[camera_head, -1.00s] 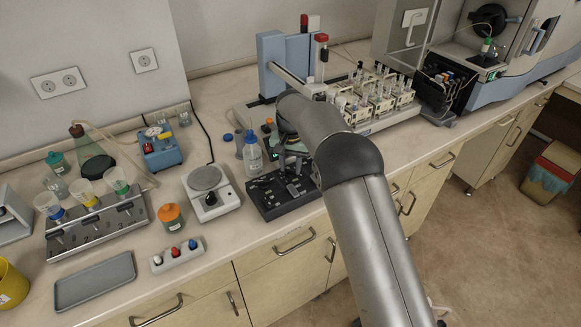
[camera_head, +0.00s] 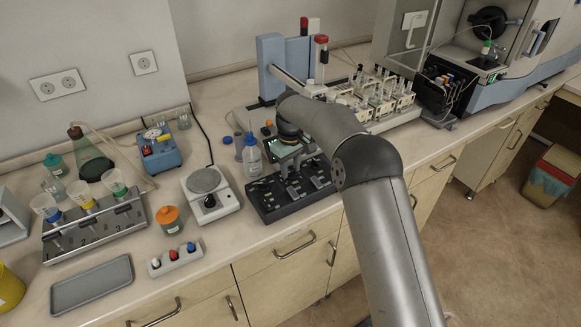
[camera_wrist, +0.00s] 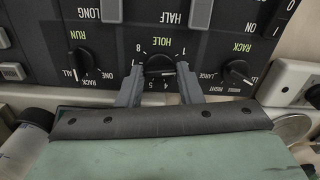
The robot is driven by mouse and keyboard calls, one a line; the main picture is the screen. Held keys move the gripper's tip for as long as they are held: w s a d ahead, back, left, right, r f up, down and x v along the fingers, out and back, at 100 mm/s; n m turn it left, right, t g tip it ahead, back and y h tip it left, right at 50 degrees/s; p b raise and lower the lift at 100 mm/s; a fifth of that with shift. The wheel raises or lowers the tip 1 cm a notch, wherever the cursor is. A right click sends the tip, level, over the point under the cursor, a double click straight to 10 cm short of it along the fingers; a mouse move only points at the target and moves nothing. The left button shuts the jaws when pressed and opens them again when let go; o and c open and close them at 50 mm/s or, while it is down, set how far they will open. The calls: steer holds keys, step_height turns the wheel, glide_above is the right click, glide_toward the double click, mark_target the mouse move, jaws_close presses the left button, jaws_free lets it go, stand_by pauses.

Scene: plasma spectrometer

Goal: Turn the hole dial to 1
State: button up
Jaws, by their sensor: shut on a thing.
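The hole dial (camera_wrist: 160,68) is a dark round knob under the yellow-green word HOLE on a black control panel (camera_wrist: 235,50). Small numbers ring it, with 8 at upper left. Which number it points to is unclear, since the fingers hide part of the ring. My gripper (camera_wrist: 160,72) is shut on the dial, one finger on its left side and one on its right. In the head view the black control box (camera_head: 262,200) stands at the bench's front edge, with my gripper (camera_head: 284,160) over it; the dial is too small to make out there.
The run dial (camera_wrist: 82,62) is left of the hole dial and the rack dial (camera_wrist: 238,72) right of it, both near the fingers. Grey levers (camera_wrist: 200,12) stand above.

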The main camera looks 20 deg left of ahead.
mark_target(290, 171)
steer(key=n, duration=0.4)
steer(key=shift+n, duration=0.4)
stand_by(0.4)
steer(key=o, duration=1)
steer(key=shift+r, duration=0.1)
step_height(290, 171, up, 17)
steer(key=shift+r, duration=0.15)
